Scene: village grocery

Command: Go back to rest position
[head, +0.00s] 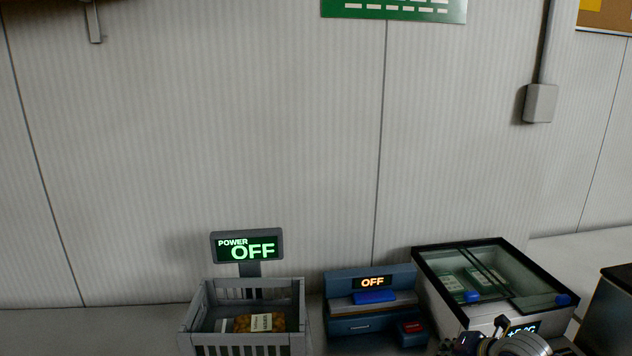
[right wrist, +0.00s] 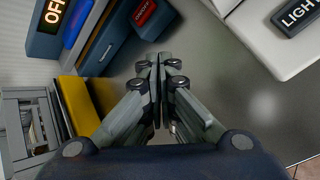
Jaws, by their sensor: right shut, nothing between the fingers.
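My right gripper (right wrist: 157,68) is shut with its fingers together and nothing between them, over the grey counter (right wrist: 222,92) in the right wrist view. In the head view, part of my right gripper and wrist shows at the bottom edge, in front of the glass-topped freezer box (head: 437,292). My left gripper is not in the head view.
A grey slatted crate (head: 300,315) holding packets stands in front of a "POWER OFF" display (head: 247,246). A blue-grey device (head: 349,326) reading "OFF" stands between crate and freezer. In the right wrist view, a yellow object (right wrist: 80,106) lies left of the fingers.

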